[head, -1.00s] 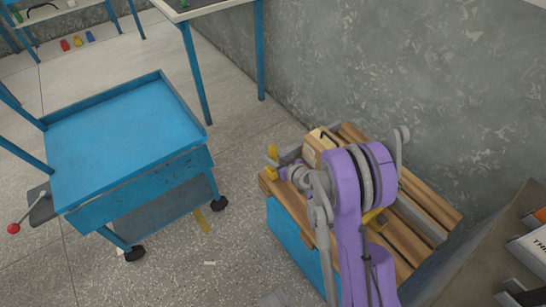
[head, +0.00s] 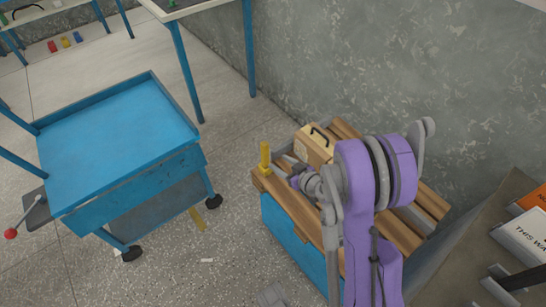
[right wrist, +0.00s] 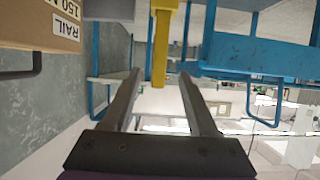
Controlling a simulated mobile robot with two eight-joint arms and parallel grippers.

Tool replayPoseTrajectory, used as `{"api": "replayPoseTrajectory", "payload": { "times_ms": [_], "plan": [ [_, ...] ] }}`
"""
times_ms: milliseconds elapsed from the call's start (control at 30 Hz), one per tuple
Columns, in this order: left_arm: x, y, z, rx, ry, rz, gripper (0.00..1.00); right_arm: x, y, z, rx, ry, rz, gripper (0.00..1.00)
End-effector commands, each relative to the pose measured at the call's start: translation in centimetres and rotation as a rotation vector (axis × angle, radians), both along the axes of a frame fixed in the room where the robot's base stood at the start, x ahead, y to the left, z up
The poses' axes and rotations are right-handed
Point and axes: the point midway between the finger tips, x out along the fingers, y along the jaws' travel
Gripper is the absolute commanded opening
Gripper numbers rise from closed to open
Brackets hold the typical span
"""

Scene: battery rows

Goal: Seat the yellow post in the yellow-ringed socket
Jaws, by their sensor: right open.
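The yellow post (head: 265,152) stands upright at the left corner of the wooden slatted top. Its foot meets the wider yellow ring of the socket (head: 265,170); how deep it sits is hidden. My right gripper (head: 293,180) is just right of the post, open and apart from it. In the right wrist view, which looks upside down, the post (right wrist: 160,50) shows between my open, empty fingers (right wrist: 160,74), seemingly beyond their tips. The yellow ring (right wrist: 164,4) is cut by the top edge. My left gripper is not in view.
A wooden box with a black handle (head: 315,146) stands on the slats (head: 292,209) behind my right gripper. A blue cart (head: 120,125) stands at left, with free floor between. A concrete wall is behind; boxes (head: 525,235) lie at far right.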

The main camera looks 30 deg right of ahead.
Motion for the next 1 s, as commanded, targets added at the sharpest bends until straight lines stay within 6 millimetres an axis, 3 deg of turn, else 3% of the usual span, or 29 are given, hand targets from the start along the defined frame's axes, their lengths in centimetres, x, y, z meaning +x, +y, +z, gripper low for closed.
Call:
{"api": "replayPoseTrajectory", "payload": {
  "times_ms": [167, 267, 467, 700, 833, 1000],
  "plan": [
    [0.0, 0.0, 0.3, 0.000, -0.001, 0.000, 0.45, -1.7, -0.1, 0.8, 0.000, 0.002, 0.000, 0.59],
    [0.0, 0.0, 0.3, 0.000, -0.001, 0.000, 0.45, -2.0, 0.9, 1.1, 0.009, 0.023, 0.018, 0.59],
    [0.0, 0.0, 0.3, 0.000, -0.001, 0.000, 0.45, -3.1, 7.0, 2.8, 0.065, 0.187, 0.098, 0.59],
    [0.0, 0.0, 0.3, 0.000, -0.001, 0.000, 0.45, -8.7, 14.1, 4.8, 0.093, 0.472, 0.132, 0.59],
    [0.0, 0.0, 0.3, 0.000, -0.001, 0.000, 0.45, -13.0, 16.0, 5.7, 0.070, 0.607, 0.097, 0.59],
    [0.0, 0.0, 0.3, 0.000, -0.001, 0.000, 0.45, -18.1, 16.6, 6.6, 0.017, 0.728, 0.016, 0.59]
  ]
}}
